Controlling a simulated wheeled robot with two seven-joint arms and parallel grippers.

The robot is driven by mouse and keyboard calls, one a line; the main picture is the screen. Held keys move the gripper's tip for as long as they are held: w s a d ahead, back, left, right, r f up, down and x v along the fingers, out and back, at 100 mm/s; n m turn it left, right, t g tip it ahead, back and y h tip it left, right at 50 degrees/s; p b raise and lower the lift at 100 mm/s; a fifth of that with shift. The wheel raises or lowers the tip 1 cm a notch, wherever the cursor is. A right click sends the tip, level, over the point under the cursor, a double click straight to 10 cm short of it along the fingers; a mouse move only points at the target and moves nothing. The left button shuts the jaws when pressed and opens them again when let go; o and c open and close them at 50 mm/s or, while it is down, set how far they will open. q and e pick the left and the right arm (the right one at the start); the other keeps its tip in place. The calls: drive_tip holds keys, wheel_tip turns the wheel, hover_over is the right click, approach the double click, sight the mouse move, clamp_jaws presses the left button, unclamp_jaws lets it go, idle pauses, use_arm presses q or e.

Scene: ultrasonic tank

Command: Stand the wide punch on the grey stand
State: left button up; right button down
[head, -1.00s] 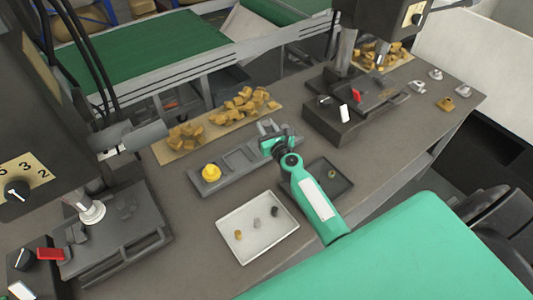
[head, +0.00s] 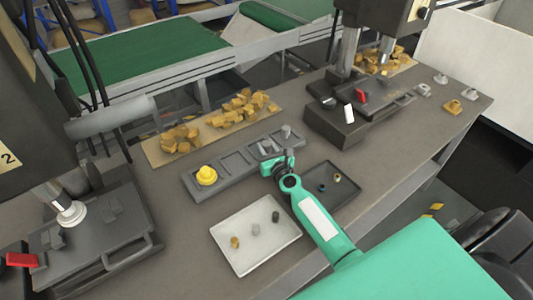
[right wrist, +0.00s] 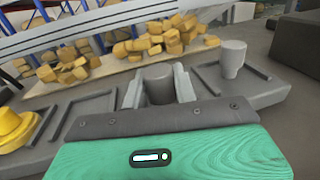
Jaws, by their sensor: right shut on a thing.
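My right gripper (head: 269,148) is at the right half of the grey stand (head: 228,180). Its fingers are closed on a grey cylindrical punch (right wrist: 158,80), which is upright between them in the right wrist view. I take this to be the wide punch. It is over a compartment just left of the end one; its lower end is hidden behind the gripper body, so I cannot tell whether it touches the stand. Another grey punch (head: 286,131) stands in the right end compartment. A yellow piece (head: 206,175) sits in the left end compartment. My left gripper is not visible.
A white tray (head: 240,265) with three small pieces lies in front. A dark tray (head: 345,198) with small pieces is right of the stand, partly behind my right arm. Brass blocks (head: 240,108) lie behind. Presses stand left and right (head: 335,125).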

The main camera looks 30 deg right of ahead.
drive_tip(key=shift+f, duration=0.15)
drive_tip(key=shift+f, duration=0.2)
drive_tip(key=c, duration=1.1)
unclamp_jaws()
drive_tip(key=shift+r, duration=0.1)
drive_tip(key=shift+s+r, duration=0.1)
drive_tip(key=shift+s, duration=0.05)
drive_tip(key=s, duration=0.8)
drive_tip(key=s+a, duration=0.1)
drive_tip(key=s, duration=0.2)
drive_tip(key=shift+s, duration=0.4)
